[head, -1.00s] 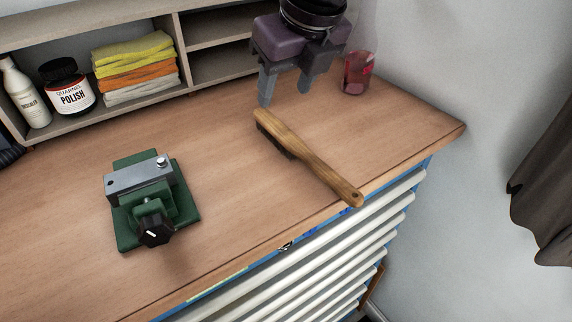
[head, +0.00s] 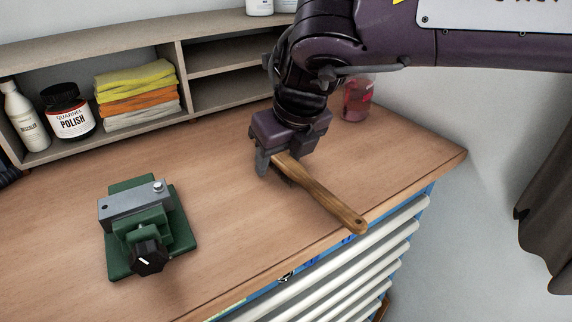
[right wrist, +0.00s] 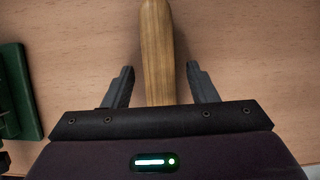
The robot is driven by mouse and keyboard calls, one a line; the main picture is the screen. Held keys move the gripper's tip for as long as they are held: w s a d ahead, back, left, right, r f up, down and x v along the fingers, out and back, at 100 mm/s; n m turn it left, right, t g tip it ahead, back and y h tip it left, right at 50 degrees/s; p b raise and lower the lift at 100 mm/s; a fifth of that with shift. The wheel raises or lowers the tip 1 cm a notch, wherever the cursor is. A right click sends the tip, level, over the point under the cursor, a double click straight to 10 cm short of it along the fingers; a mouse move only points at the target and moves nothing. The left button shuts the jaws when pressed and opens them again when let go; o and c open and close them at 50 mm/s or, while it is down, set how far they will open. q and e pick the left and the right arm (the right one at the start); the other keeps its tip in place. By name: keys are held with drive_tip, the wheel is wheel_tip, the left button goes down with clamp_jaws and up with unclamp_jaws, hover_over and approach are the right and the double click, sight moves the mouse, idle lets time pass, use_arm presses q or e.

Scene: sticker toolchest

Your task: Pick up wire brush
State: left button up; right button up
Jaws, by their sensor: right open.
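The wire brush (head: 325,198) lies on the wooden bench top, its wooden handle pointing to the front right edge. My right gripper (head: 280,172) is over the brush's far end, which it partly hides in the head view. In the right wrist view, the wooden body of the brush (right wrist: 157,50) runs between the two open fingers (right wrist: 161,85), with a gap on each side. The bristles are hidden. My left gripper is not in view.
A green vise (head: 150,235) stands on the bench (head: 228,225) to the left. Behind are a shelf with a polish jar (head: 68,112), a white bottle (head: 26,118) and folded cloths (head: 138,95). A red-tinted glass (head: 357,100) stands behind the gripper.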

drive_tip(key=c, duration=1.1)
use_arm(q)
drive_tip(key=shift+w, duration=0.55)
use_arm(e)
drive_tip(key=shift+r, duration=0.1)
